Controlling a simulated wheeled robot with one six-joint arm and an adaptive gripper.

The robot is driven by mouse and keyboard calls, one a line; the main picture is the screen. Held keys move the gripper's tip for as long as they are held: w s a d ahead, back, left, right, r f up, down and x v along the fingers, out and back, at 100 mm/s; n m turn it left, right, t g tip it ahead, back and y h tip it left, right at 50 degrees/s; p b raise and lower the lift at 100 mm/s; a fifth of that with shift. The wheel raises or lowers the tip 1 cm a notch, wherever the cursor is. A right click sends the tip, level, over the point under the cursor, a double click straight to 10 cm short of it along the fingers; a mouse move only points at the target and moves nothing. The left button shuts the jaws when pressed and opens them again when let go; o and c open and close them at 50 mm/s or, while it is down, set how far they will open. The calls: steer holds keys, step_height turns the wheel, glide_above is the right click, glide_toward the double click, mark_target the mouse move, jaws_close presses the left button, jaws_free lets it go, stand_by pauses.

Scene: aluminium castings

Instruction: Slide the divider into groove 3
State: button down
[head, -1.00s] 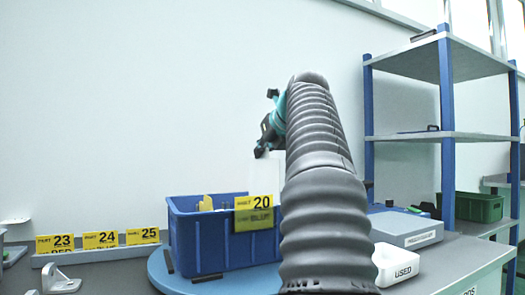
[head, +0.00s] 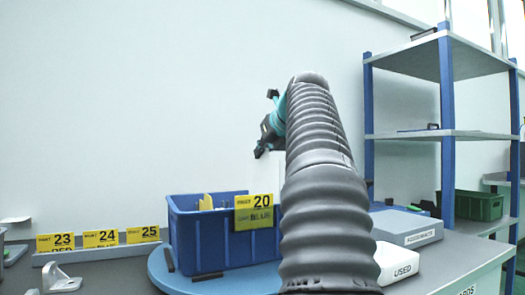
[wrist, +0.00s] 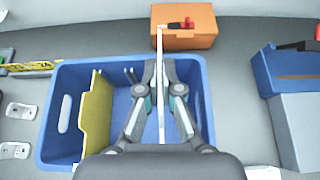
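The blue crate (head: 205,240) carries a yellow label reading 20 and BLUE, and also shows in the wrist view (wrist: 52,125). A yellow divider (wrist: 96,115) stands inside it, left of centre. My gripper (wrist: 161,88) is over the crate, its fingers closed on a thin pale divider (wrist: 158,48) seen nearly edge-on. In the head view my gripper (head: 262,150) is above the crate, partly behind my arm; the pale divider barely shows against the wall. Slim ribs show at the crate's far wall, but groove 3 cannot be told.
The crate sits on a round blue base (head: 165,278). An orange box (wrist: 185,40) stands beyond the crate in the wrist view. A blue bin (wrist: 262,72) and grey box (wrist: 300,120) are to the right. A label rail (head: 85,253) stands left.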

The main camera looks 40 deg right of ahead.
mark_target(263, 192)
steer(key=shift+f+b, duration=3.75)
steer(key=shift+f, duration=1.6)
steer(key=c, duration=1.2)
jaws_free()
steer(key=shift+c, duration=0.2)
steer(key=shift+s+r, duration=0.1)
steer(key=v, duration=1.1)
steer(key=shift+s, duration=0.4)
steer(key=shift+r, duration=0.1)
